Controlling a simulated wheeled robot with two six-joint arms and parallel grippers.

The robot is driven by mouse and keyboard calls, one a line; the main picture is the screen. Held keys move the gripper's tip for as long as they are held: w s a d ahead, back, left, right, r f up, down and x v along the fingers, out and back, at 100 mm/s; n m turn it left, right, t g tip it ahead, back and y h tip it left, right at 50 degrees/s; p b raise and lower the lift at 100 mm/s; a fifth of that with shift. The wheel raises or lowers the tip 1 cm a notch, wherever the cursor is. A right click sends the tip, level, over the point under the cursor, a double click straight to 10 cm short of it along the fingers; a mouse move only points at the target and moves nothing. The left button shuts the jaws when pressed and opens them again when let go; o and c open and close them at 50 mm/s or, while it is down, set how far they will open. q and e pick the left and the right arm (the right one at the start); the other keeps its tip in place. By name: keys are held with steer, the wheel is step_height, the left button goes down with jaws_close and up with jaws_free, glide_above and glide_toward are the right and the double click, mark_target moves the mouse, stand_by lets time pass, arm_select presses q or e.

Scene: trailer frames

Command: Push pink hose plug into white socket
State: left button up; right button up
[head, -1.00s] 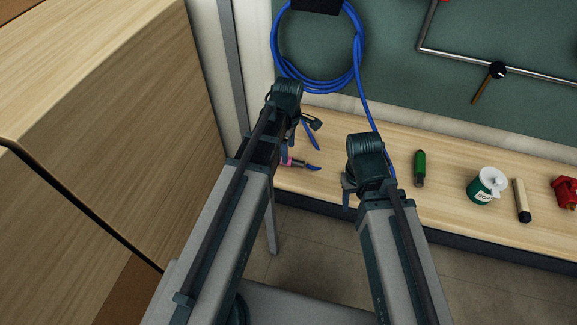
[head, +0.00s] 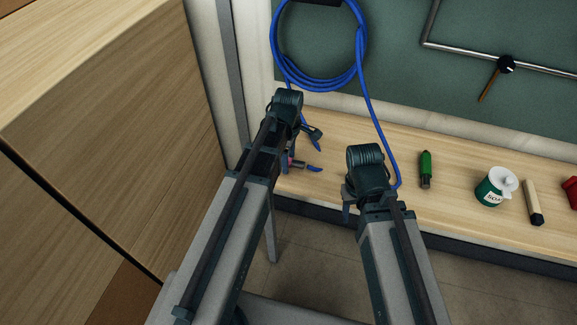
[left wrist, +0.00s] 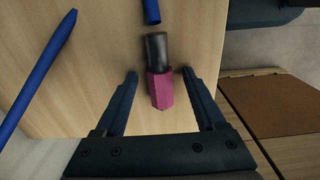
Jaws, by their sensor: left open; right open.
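The pink hose plug (left wrist: 161,90) lies on the wooden bench between the fingers of my left gripper (left wrist: 160,74), with a gap on each side. The plug has a dark grey end piece, with a blue hose end (left wrist: 151,10) just beyond it. In the head view the pink plug (head: 290,162) is partly hidden by my left gripper (head: 300,150), which is open and low over the bench. My right gripper (head: 347,208) is open and empty at the bench's front edge. I cannot make out a white socket in either view.
Another blue hose length (left wrist: 40,72) runs left of the plug. A coiled blue hose (head: 318,50) hangs on the green board. A green-handled tool (head: 425,168), a green-and-white pot (head: 490,190) and a wooden-handled tool (head: 533,202) stand or lie right. A wooden cabinet (head: 110,120) stands left.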

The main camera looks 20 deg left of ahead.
arm_select(q)
steer(key=shift+r, duration=0.1)
jaws_close()
stand_by(0.3)
steer(key=shift+r, duration=0.1)
arm_select(e)
steer(key=shift+r, duration=0.2)
